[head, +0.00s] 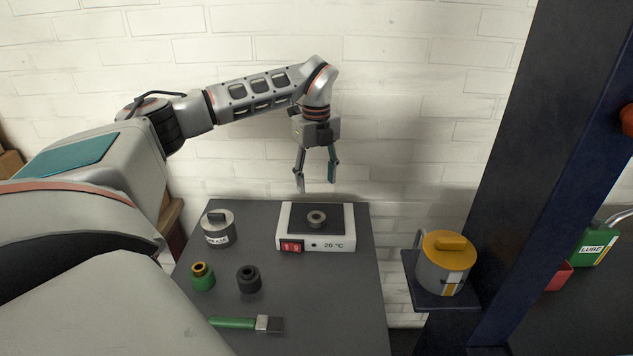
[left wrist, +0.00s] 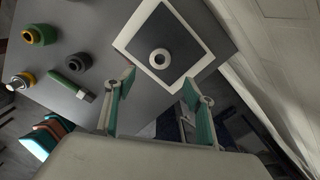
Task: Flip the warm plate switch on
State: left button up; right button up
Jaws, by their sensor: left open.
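The warm plate (head: 351,240) is a white box with a dark top at the back of the grey table. A dark ring (head: 316,218) lies on its top. My left gripper (head: 316,188) is open and empty above the back of the plate. In the left wrist view the plate (left wrist: 127,38) and ring (left wrist: 160,58) show beyond the open fingers (left wrist: 157,92); the switch cannot be made out there. My right gripper is not in view.
A yellow-lidded can (head: 443,267) stands on a shelf by a dark post (head: 535,150). A brick wall is behind.

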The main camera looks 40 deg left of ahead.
aim_at(286, 247)
jog(key=k, duration=1)
